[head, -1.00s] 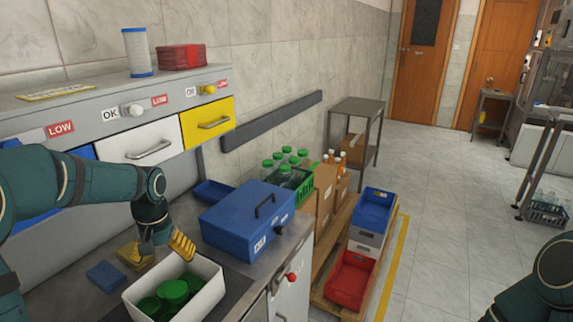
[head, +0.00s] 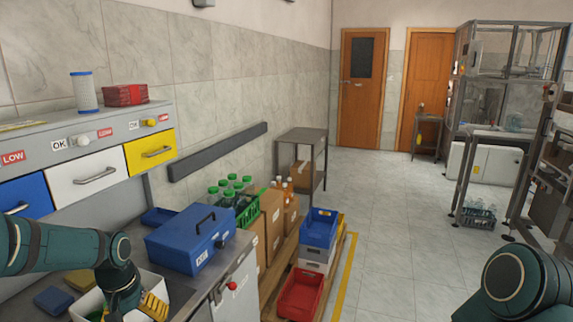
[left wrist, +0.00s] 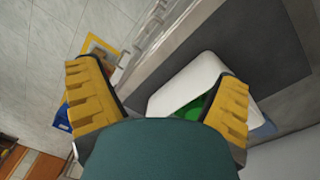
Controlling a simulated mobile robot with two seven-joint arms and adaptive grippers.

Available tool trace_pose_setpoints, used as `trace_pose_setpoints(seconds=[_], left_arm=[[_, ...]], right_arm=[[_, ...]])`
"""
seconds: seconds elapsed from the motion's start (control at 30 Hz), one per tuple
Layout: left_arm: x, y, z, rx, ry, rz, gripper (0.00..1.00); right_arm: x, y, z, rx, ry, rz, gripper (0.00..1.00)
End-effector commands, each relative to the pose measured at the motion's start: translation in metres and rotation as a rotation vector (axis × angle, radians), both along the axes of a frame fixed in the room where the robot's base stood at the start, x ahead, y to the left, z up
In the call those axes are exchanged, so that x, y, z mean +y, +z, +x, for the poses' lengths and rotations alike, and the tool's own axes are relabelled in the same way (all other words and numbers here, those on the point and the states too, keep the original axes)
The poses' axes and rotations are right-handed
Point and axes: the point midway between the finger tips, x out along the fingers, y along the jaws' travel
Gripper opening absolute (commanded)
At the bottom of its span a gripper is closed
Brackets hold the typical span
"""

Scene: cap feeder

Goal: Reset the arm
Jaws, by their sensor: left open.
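My left gripper (head: 145,308) comes in at the lower left of the head view, its yellow fingers over the white bin (head: 84,303). The left wrist view shows the gripper (left wrist: 160,92) open, with its two yellow fingers wide apart and nothing between them. The white bin (left wrist: 186,78) shows there beyond the fingers, with green caps (left wrist: 192,110) in it, partly hidden by my wrist. My right arm (head: 520,285) shows at the lower right of the head view; its gripper is out of view.
A blue box with a handle (head: 185,240) stands on the counter beside the bin. Green-capped bottles (head: 232,190) and cartons (head: 272,215) stand beyond it. The floor to the right is mostly clear.

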Motion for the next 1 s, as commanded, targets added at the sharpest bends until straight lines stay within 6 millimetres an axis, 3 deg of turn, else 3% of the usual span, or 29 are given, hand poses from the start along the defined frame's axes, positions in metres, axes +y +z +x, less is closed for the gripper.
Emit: trace_pose_setpoints(seconds=[0.03, 0.13, 0.27, 0.4, 0.5, 0.6, 0.73, 1.0], left_arm=[[-0.019, -0.022, 0.003, -0.005, -0.025, -0.027, 0.92], [-0.058, -0.062, 0.005, -0.031, -0.065, -0.086, 0.92], [-0.119, -0.119, -0.006, -0.063, -0.104, -0.171, 0.92], [-0.186, -0.177, -0.039, -0.092, -0.121, -0.246, 0.92], [-0.221, -0.206, -0.07, -0.108, -0.119, -0.275, 0.92], [-0.243, -0.224, -0.097, -0.12, -0.115, -0.282, 0.92], [-0.256, -0.235, -0.12, -0.133, -0.108, -0.277, 0.92], [-0.26, -0.238, -0.128, -0.142, -0.105, -0.272, 0.92]], right_arm=[[0.0, 0.0, 0.0, -0.001, 0.001, 0.001, 0.56], [0.001, 0.0, 0.001, -0.002, 0.002, 0.001, 0.56], [0.001, 0.0, 0.001, -0.002, 0.002, 0.001, 0.56], [0.0, 0.0, 0.0, -0.001, 0.001, 0.001, 0.56], [0.0, 0.0, 0.0, -0.001, 0.001, 0.001, 0.56], [0.001, 0.0, 0.0, -0.001, 0.001, 0.001, 0.56], [0.001, 0.0, 0.0, -0.001, 0.001, 0.001, 0.56], [0.001, 0.0, 0.0, -0.001, 0.001, 0.001, 0.56]])
